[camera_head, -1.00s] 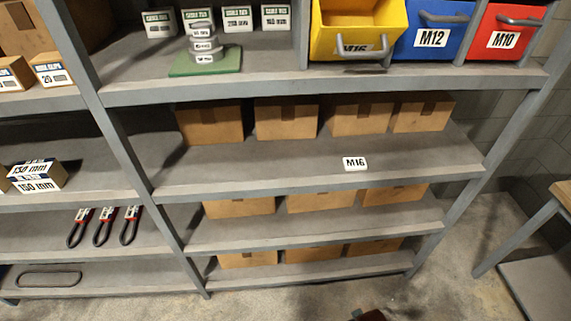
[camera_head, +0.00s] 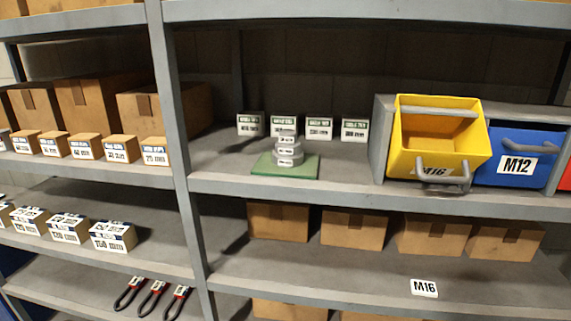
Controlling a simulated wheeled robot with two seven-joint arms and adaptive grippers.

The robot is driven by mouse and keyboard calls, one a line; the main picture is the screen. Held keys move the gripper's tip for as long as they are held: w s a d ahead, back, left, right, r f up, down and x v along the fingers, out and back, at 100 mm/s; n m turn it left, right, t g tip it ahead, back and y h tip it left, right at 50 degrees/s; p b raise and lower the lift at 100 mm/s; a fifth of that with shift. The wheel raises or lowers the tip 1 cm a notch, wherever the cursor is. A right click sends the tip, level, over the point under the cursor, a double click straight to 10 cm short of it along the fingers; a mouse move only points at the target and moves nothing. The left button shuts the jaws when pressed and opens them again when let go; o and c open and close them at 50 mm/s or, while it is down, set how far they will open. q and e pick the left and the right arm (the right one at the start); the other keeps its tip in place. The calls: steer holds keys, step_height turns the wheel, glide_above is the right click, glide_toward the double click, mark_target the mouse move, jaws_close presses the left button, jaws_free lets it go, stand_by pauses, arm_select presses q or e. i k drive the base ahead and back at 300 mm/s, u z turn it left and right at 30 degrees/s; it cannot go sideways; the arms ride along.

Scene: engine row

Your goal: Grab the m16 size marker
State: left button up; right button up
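The M16 size marker (camera_head: 424,288) is a small white plate with black "M16" lettering. It lies near the front edge of the grey shelf (camera_head: 330,277) below the bins, at the lower right of the head view. A yellow bin (camera_head: 436,138) above it also has an M16 label and looks tipped forward and open. Neither of my grippers shows in the view.
A blue M12 bin (camera_head: 518,155) stands beside the yellow one. Stacked grey discs (camera_head: 287,150) sit on a green mat (camera_head: 262,166). Cardboard boxes (camera_head: 353,229) line the back of the marker's shelf. A grey upright (camera_head: 180,150) separates the left shelves.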

mark_target(420, 288)
steer(key=z, duration=1.05)
steer(key=k, duration=0.55)
steer(key=u, duration=1.25)
steer(key=i, duration=1.3)
steer(key=z, duration=0.6)
steer(key=i, duration=0.7)
steer(key=z, duration=0.6)
